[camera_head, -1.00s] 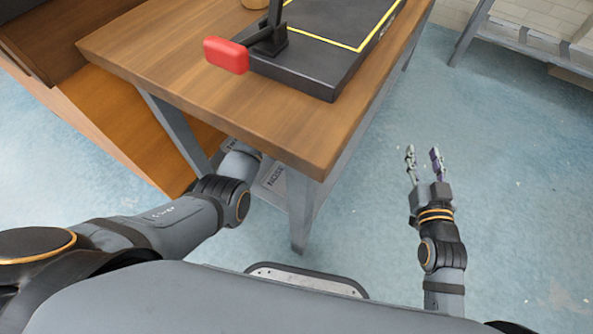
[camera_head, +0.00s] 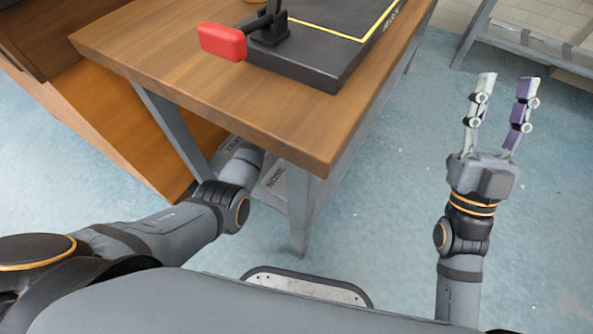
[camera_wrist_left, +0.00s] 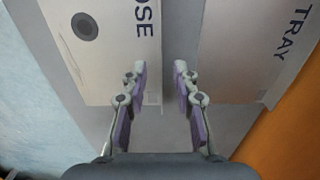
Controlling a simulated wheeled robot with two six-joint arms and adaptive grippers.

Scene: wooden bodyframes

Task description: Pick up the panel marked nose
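The panel marked nose (camera_wrist_left: 112,55) is pale, with a dark round hole, and lies on the shelf under the wooden table. In the left wrist view its lettering is cut to "OSE". In the head view a sliver of it (camera_head: 272,184) shows beside the table leg. My left gripper (camera_wrist_left: 160,72) is open under the tabletop, its fingers pointing at the gap between the nose panel and a panel marked tray (camera_wrist_left: 262,45). In the head view the table hides the left fingers. My right gripper (camera_head: 503,90) is open and empty over the floor.
The wooden tabletop (camera_head: 205,95) overhangs my left forearm, with a grey leg (camera_head: 300,212) at its near corner. A black fixture (camera_head: 312,62) with a red handle (camera_head: 222,41) stands on top.

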